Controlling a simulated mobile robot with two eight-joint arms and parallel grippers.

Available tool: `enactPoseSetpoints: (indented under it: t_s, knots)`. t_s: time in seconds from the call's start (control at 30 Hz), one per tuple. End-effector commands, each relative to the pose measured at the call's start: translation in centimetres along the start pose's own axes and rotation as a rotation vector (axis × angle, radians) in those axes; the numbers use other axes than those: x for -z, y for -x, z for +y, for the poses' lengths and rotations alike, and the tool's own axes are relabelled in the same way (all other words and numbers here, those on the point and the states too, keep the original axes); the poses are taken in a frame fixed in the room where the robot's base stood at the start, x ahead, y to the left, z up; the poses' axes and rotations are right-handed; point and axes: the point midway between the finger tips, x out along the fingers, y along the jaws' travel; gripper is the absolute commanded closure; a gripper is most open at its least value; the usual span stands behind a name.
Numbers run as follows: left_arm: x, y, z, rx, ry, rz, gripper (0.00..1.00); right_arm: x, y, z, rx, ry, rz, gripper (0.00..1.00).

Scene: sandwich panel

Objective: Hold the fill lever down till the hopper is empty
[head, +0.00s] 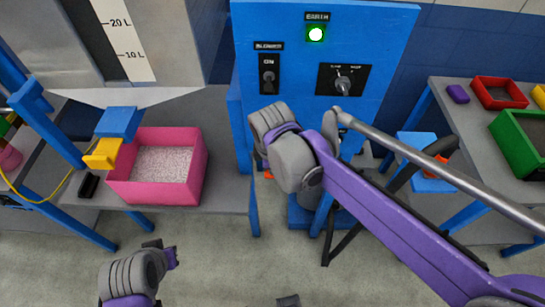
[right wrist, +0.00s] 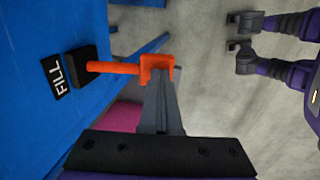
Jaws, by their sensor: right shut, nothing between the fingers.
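The grey hopper (head: 180,50) stands at the upper left with a 10 L and 20 L scale (head: 122,38). Its window (head: 85,38) looks dark, with no clear fill level. The orange fill lever (right wrist: 112,68) sticks out of a black mount beside the FILL label (right wrist: 58,77) on the blue panel. My right gripper (right wrist: 162,78) is shut and empty, its fingertips at the lever's orange end; contact is unclear. My arm hides most of this in the head view. My left gripper (head: 168,255) is at the lower left, away from the lever; its jaws are unclear.
A pink bin (head: 155,195) with pale granules stands on the bench below the hopper's blue and yellow outlet (head: 110,140). Red and green bins (head: 520,150) are at right.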

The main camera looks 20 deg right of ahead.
Motion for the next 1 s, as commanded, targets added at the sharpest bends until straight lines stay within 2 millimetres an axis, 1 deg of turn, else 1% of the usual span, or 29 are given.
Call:
enactPoseSetpoints:
  t_s: [0.33, 0.7, 1.0]
  knots:
    - [0.1, 0.1, 0.0, 0.000, 0.000, 0.000, 1.00, 0.0, 0.1, 0.0, -0.001, 0.000, 0.000, 1.00]
    - [1.0, 1.0, 0.0, 0.000, 0.000, 0.008, 1.00, 0.0, 1.6, 0.4, -0.001, 0.000, 0.000, 1.00]
    - [1.0, 1.0, 0.0, 0.000, 0.000, 0.008, 1.00, 0.0, 1.6, 0.4, -0.001, 0.000, 0.000, 1.00]
